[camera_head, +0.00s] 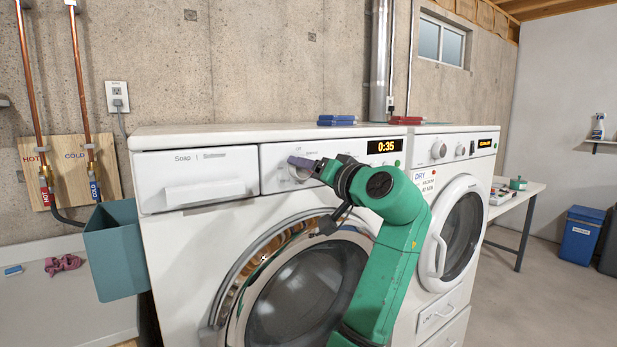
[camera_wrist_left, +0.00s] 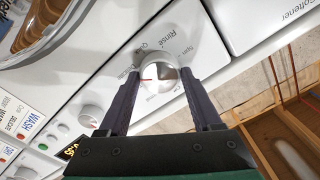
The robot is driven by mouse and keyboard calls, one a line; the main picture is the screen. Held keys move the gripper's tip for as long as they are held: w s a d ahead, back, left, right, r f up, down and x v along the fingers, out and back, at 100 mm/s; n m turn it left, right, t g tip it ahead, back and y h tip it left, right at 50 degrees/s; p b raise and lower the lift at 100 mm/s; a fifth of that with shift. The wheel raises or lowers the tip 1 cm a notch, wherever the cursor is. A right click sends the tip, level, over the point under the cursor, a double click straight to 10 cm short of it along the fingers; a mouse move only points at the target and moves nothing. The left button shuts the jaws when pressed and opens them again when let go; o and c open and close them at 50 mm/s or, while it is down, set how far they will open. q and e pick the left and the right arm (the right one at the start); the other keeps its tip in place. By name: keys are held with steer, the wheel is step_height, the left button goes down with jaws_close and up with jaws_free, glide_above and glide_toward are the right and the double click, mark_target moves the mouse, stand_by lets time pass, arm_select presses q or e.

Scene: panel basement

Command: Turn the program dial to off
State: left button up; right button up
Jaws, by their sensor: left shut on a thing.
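The program dial (camera_wrist_left: 160,76) is a round white-and-metal knob on the washer's front panel. In the left wrist view it sits between the two dark fingers of my left gripper (camera_wrist_left: 158,72). A red mark on it points to picture-left. Printed words ring it; "Rinse" is readable, the others are too small or blurred, so I cannot tell which is off. In the head view my left gripper (camera_head: 296,163) is shut on the dial, which is partly hidden by the fingers. The washer (camera_head: 220,255) shows 0:35 on its display (camera_head: 384,146). My right gripper is not in view.
A smaller knob (camera_wrist_left: 90,113) lies along the same panel in the wrist view. The detergent drawer (camera_head: 197,178) is left of the dial. The dryer (camera_head: 455,215) adjoins on the right. A teal bin (camera_head: 116,255) is at the washer's left side. Blue (camera_head: 337,120) and red items lie on top.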

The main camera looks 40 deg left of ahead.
arm_select(q)
steer(key=n, duration=0.2)
steer(key=n+b, duration=0.2)
steer(key=n, duration=0.1)
steer(key=shift+f+n, duration=0.3)
steer(key=n+b, duration=0.1)
steer(key=n, duration=0.5)
steer(key=n+b, duration=0.2)
steer(key=n, duration=1.1)
steer(key=shift+r, duration=0.1)
steer(key=o, duration=1.4)
steer(key=shift+r, duration=0.1)
steer(key=b+v, duration=0.2)
steer(key=v, duration=1.2)
steer(key=shift+d, duration=0.3)
